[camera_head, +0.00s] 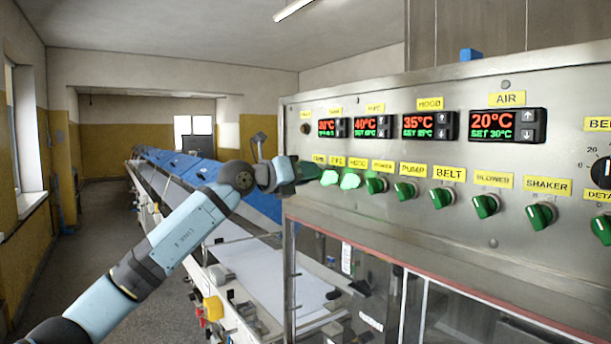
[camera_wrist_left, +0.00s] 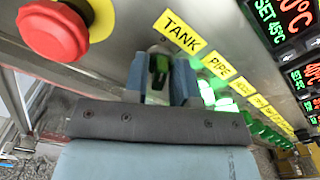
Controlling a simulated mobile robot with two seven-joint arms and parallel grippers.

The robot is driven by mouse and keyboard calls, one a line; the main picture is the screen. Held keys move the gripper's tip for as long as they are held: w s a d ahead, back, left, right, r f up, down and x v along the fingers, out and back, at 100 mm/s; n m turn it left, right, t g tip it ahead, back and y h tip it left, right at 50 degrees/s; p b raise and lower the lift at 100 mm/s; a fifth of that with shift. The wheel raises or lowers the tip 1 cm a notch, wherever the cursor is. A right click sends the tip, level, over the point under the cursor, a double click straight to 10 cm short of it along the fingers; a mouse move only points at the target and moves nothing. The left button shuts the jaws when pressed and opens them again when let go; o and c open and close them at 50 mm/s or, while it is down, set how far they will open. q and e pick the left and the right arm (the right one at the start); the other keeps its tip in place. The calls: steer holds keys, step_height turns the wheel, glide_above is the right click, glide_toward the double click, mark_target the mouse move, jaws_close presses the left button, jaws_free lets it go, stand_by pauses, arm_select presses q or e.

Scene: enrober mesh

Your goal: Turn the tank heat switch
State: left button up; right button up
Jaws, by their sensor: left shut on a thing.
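The tank heat switch (camera_wrist_left: 158,68) is a green knob under the yellow TANK label (camera_wrist_left: 180,32) on the steel control panel. In the left wrist view it sits between the two fingers of my left gripper (camera_wrist_left: 163,75), which is shut on it. The fingers cover its sides, and it looks dark rather than lit. In the head view my left gripper (camera_head: 300,171) reaches the panel's left end and mostly hides this switch. My right gripper is out of view.
Lit green pipe (camera_head: 329,178) and hood (camera_head: 349,181) switches sit close to the right of my left gripper. A red emergency button (camera_wrist_left: 53,30) stands out beside TANK in the wrist view. Temperature displays (camera_head: 425,125) are above, and a glazed cabinet (camera_head: 372,290) is below.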

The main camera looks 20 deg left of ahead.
arm_select(q)
steer(key=m+b, duration=0.6)
steer(key=m, duration=0.5)
steer(key=shift+s+d+m, duration=0.1)
steer(key=shift+d+m, duration=0.05)
steer(key=shift+m, duration=0.15)
stand_by(0.5)
steer(key=o, duration=0.7)
steer(key=shift+s, duration=0.1)
steer(key=shift+b+v, duration=1.5)
steer(key=shift+v, duration=5.35)
